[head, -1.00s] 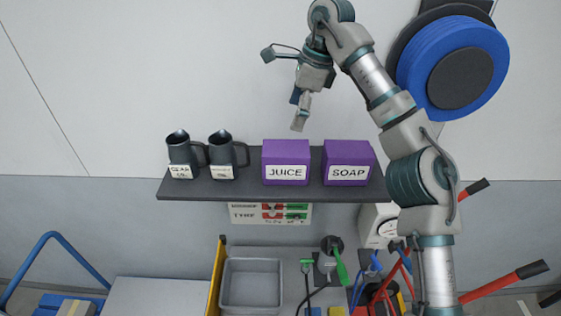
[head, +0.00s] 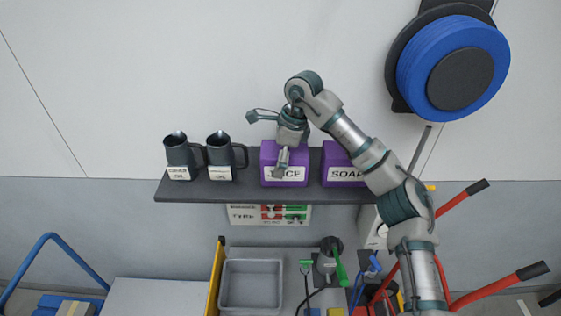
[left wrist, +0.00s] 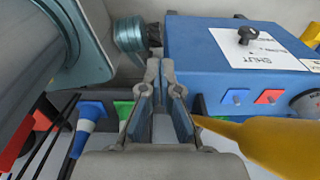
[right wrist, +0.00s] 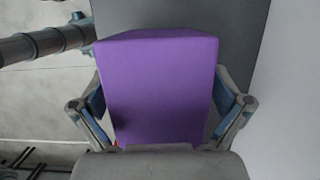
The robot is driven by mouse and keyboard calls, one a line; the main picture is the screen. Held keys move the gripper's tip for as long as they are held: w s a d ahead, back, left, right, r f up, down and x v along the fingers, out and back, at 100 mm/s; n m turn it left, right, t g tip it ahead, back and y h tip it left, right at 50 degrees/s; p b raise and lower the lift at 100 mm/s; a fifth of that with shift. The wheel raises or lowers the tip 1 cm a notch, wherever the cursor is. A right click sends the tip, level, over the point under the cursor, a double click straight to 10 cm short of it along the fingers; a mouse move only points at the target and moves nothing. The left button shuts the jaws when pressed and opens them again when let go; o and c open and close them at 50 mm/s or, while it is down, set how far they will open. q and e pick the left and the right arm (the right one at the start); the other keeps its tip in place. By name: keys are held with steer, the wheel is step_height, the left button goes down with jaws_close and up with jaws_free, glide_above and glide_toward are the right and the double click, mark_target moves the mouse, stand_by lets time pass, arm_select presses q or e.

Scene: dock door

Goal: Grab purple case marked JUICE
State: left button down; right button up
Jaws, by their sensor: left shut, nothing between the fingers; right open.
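The purple JUICE case (head: 270,150) stands on the dark shelf (head: 240,193), its white label partly covered by my right gripper (head: 282,168). In the right wrist view a purple case (right wrist: 160,80) fills the space between the spread fingers of my right gripper (right wrist: 160,105), one on each side; I cannot tell whether they touch it. No label shows there. My left gripper (left wrist: 160,78) is shut and empty in the left wrist view, below a blue box (left wrist: 205,60). It is not in the head view.
A purple SOAP case (head: 337,155) stands just right of the JUICE case, partly behind my right arm. A grey tray (head: 250,285) lies below. A blue reel (head: 452,68) hangs upper right.

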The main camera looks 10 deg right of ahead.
steer(key=shift+s+d+f, duration=0.1)
steer(key=shift+d+f, duration=0.05)
steer(key=shift+d, duration=0.65)
steer(key=shift+a+f, duration=0.1)
steer(key=shift+a, duration=0.55)
steer(key=shift+d, duration=0.25)
steer(key=c, duration=1.6)
